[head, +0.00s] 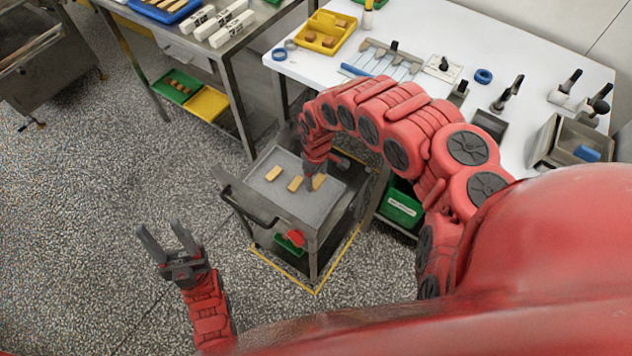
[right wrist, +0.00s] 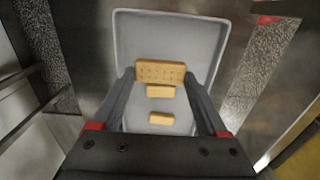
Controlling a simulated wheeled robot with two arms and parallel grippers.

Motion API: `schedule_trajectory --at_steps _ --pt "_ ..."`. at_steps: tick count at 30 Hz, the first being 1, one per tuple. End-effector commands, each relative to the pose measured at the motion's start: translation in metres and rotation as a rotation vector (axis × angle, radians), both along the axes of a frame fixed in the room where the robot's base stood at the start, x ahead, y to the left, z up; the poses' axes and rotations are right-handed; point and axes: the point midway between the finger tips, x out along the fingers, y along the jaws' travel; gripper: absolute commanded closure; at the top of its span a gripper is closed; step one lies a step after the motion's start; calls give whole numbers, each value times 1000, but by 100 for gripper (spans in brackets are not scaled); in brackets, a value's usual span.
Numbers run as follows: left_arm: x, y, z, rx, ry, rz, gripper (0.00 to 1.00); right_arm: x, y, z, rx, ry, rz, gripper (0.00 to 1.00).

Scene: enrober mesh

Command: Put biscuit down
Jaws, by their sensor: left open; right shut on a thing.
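My right gripper (head: 310,186) is low over the grey tray (head: 282,203) on top of a small metal cart. In the right wrist view it is shut on a tan biscuit (right wrist: 160,73), held crosswise between the fingertips. Whether this biscuit touches the tray (right wrist: 190,30) cannot be told. Two other biscuits lie on the tray: one (right wrist: 160,91) close to the held one, another (right wrist: 161,118) further down the picture. In the head view they are a near biscuit (head: 295,184) and a left one (head: 273,173). My left gripper (head: 162,230) is open and empty above the floor.
A white table (head: 420,35) behind holds a yellow tray (head: 327,33) with brown pieces, tools and blue rings. A steel table with white blocks (head: 232,28) is at upper left. A green bin (head: 402,205) stands right of the cart.

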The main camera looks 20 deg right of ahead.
Motion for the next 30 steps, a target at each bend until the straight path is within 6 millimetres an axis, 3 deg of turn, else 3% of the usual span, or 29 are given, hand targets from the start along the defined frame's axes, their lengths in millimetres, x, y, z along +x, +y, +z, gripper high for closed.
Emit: schedule_trajectory --at_steps 8,11,13,17,22,27,30 --pt "0 0 3 0 0 0 50 3 0 18 1 -1 -9 55" --pt "0 0 2 0 0 0 50 16 1 32 3 -4 -49 55" --pt "0 0 2 0 0 0 50 32 2 52 7 -9 -100 55" --pt "0 0 3 0 0 0 50 66 3 108 13 -9 -233 55" --pt "0 0 3 0 0 0 50 97 4 198 23 -8 -414 55" --pt "0 0 2 0 0 0 50 104 1 275 16 -6 -552 55" --pt "0 0 2 0 0 0 50 101 -1 306 10 -3 -606 55"
